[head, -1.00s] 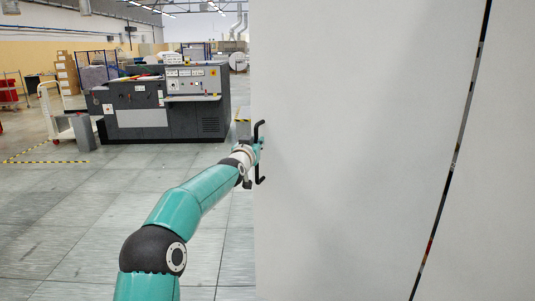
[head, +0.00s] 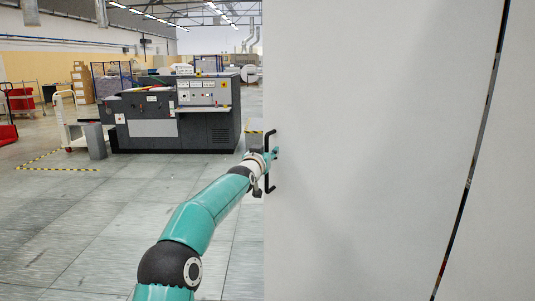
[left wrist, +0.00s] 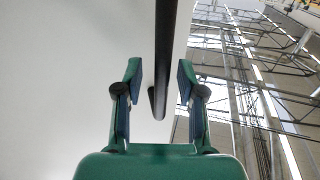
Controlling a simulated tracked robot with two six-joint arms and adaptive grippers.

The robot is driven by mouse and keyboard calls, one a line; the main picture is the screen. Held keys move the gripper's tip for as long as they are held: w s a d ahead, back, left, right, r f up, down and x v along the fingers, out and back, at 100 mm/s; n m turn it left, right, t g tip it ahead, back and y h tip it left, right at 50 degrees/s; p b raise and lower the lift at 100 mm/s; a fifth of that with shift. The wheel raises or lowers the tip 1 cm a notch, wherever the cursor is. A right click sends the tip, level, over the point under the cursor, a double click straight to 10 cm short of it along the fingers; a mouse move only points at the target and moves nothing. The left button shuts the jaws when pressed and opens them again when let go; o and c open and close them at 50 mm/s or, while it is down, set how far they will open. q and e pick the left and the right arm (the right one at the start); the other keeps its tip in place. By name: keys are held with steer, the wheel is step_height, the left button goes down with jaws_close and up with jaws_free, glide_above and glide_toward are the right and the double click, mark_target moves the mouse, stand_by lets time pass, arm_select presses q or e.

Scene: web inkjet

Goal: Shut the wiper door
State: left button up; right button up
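The wiper door (head: 370,150) is a large plain white panel that fills the right of the head view. A dark upright bar handle (head: 271,180) stands at its left edge. My left gripper (head: 270,156) is at this handle. In the left wrist view, the handle (left wrist: 164,60) runs between the two fingers of the left gripper (left wrist: 158,88). The fingers are spread, with gaps on both sides of the bar. The white door face (left wrist: 60,70) fills the left of that view. My right gripper is not in view.
A dark slanted gap (head: 470,170) separates the door from another white panel (head: 505,220) at far right. A grey machine (head: 185,120) stands further back on the left, with a white cart (head: 68,130) beside it. The tiled floor (head: 90,230) on the left is clear.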

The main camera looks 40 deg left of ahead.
arm_select(q)
steer(key=shift+s, duration=0.15)
steer(key=v, duration=1.1)
steer(key=shift+s, duration=0.4)
steer(key=shift+d, duration=0.15)
